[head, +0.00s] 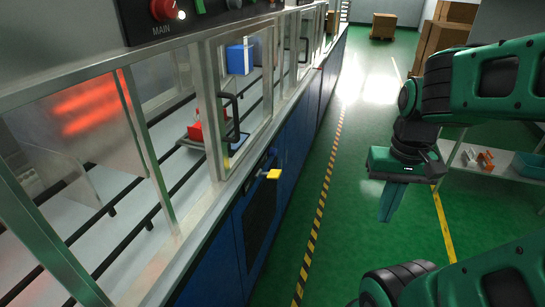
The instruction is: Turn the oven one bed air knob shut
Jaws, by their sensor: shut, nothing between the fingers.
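A glass-fronted machine line with black handles (230,116) runs along the left. A red knob (165,8) marked MAIN is on its top panel. A shelf (498,168) with small items stands at right. Cartons (383,26) stand far back. The striped aisle is clear.

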